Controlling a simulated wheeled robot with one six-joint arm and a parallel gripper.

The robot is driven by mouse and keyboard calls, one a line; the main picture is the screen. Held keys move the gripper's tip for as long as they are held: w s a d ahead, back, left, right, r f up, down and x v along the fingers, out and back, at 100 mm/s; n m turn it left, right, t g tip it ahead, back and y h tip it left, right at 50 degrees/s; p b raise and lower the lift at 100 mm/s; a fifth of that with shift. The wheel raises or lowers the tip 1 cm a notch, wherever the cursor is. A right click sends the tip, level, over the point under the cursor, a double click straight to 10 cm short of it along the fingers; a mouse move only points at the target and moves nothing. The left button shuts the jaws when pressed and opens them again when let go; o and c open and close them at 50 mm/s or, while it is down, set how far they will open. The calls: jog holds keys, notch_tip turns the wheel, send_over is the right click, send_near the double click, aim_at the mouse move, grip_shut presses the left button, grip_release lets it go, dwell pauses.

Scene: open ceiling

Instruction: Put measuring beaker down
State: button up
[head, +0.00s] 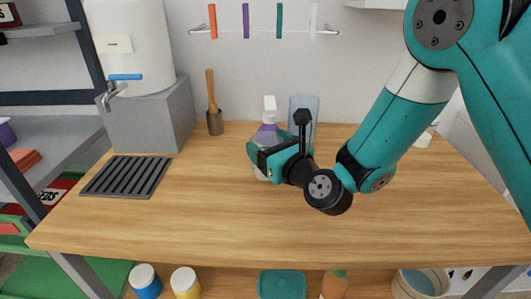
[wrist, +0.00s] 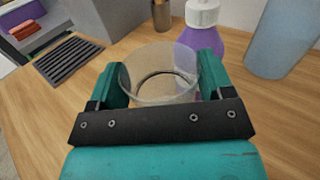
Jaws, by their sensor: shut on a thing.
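The measuring beaker (wrist: 160,92) is a clear, see-through cup between the two teal fingers of my gripper (wrist: 162,72) in the wrist view. The fingers are shut on its sides, and its round opening faces the camera. In the head view my gripper (head: 279,152) is over the middle of the wooden table (head: 215,210) and hides most of the beaker. I cannot tell whether the beaker's base touches the table.
A purple spray bottle (head: 268,134) with a white top stands close behind my gripper. A pale blue cup (head: 304,108) is beside it. A dark drain grate (head: 127,177) lies at the left. The table's front is clear.

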jog(key=shift+f+b, duration=0.5)
jog(key=shift+f, duration=0.6)
jog(key=o, duration=1)
jog(key=shift+r, duration=0.1)
jog(key=shift+c, duration=0.2)
jog(key=shift+r, duration=0.1)
jog(key=shift+s, duration=0.1)
